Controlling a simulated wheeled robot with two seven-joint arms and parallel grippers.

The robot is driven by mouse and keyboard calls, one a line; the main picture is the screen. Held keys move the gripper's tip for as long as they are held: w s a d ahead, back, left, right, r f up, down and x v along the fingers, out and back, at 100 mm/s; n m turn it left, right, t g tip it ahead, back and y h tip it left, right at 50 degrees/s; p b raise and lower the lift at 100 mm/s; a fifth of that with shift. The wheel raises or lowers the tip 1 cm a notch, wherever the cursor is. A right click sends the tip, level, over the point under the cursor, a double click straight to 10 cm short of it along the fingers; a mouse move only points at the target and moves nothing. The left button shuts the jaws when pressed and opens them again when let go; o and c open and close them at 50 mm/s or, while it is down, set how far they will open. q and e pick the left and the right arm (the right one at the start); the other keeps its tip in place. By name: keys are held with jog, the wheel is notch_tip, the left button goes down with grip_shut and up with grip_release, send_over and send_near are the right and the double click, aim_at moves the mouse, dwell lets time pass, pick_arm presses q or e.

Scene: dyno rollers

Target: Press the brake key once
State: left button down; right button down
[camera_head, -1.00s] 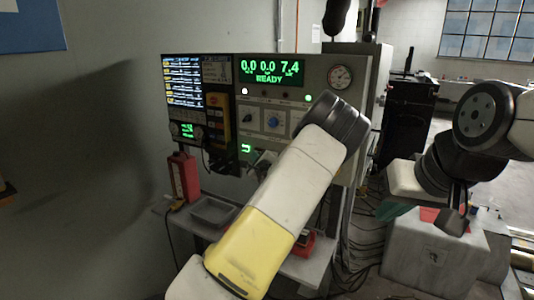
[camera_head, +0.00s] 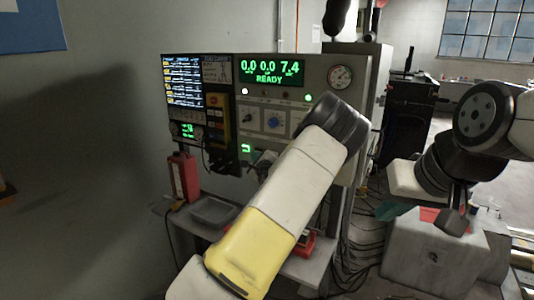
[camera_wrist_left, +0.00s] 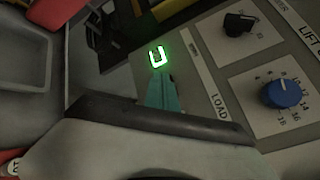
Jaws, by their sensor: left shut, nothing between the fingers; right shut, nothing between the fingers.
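The control panel (camera_head: 300,135) faces me, with a READY readout in green. A small green-lit symbol (camera_head: 245,148) glows at its lower left; it also shows in the left wrist view (camera_wrist_left: 157,55). I cannot read a brake label on any key. My left gripper (camera_head: 264,160) is shut and empty, close to the panel just right of and below the lit symbol. In the left wrist view its teal fingertips (camera_wrist_left: 161,92) appear just below that symbol; I cannot tell whether they touch the panel. My right gripper (camera_head: 455,215) is shut and empty, far right of the panel.
A blue knob (camera_wrist_left: 284,94) and a black knob (camera_wrist_left: 238,24) sit right of the left fingertips. A light block (camera_head: 435,255) stands at the lower right.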

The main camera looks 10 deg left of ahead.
pick_arm(q)
jog(key=shift+w+d, duration=0.1)
jog(key=shift+w, duration=0.2)
jog(key=shift+w+d, duration=0.15)
jog(key=shift+w, duration=0.2)
dwell(0.5)
jog(key=shift+s, duration=0.15)
jog(key=shift+s+a, duration=0.3)
jog(key=shift+s, duration=0.3)
jog(key=s, duration=0.1)
jog(key=s+a, duration=0.1)
jog(key=s, duration=0.2)
jog(key=shift+s+a, duration=0.35)
dwell(0.8)
